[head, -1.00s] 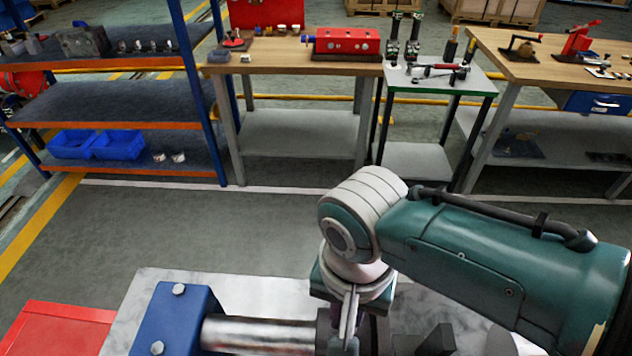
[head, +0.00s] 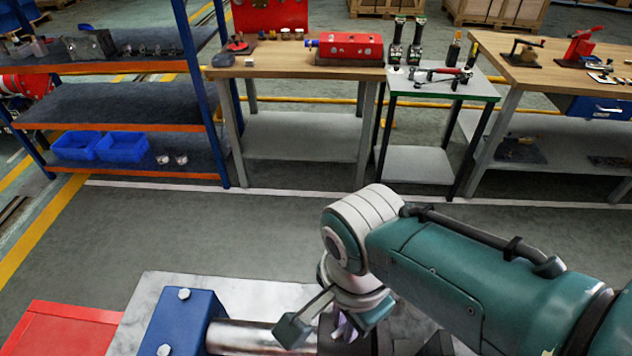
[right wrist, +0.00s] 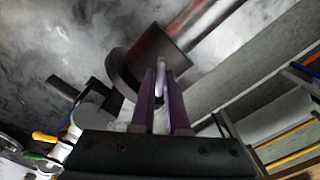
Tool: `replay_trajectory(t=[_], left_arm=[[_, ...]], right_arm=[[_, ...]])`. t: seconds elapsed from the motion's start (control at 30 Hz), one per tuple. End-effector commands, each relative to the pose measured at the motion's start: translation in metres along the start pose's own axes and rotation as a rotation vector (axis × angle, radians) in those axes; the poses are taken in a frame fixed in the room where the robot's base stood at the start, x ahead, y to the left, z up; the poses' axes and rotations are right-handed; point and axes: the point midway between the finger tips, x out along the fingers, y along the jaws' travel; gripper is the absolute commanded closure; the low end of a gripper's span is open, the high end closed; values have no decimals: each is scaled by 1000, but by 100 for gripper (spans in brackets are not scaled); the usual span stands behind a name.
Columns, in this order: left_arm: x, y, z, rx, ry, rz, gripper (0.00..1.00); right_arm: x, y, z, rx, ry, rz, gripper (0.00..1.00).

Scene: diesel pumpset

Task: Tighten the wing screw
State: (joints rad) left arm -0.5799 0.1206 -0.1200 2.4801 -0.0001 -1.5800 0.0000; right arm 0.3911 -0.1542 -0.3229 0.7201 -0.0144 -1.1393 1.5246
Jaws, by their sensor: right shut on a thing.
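The wing screw shows in the right wrist view as a pale, narrow upright wing (right wrist: 160,76) between my fingertips, in front of a dark round collar (right wrist: 122,72). My right gripper (right wrist: 161,92) is shut on it, with one purple finger on each side. In the head view my right gripper (head: 342,328) points down at the bench, right of the steel shaft (head: 255,337). There the screw is hidden by my gripper and wrist. My left gripper is not in view.
A blue bearing block (head: 180,318) with bolts holds the shaft on a pale mottled top (head: 240,288). A red box (head: 70,328) stands to the left. Open floor lies beyond, then a shelf rack (head: 110,98) and workbenches (head: 300,68).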

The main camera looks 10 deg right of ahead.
Motion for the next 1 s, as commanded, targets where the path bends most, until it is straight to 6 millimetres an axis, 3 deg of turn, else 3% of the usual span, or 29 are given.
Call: replay_trajectory(t=[0.43, 0.47, 0.7, 1.0], left_arm=[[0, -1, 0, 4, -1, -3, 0], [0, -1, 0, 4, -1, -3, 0], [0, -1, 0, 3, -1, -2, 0], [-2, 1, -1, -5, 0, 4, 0]], right_arm=[[-1, 0, -1, 11, 2, 1, 100], [-1, 0, -1, 10, 2, 1, 86], [-1, 0, -1, 10, 1, 0, 60], [-3, 0, 0, 10, 1, -1, 57]])
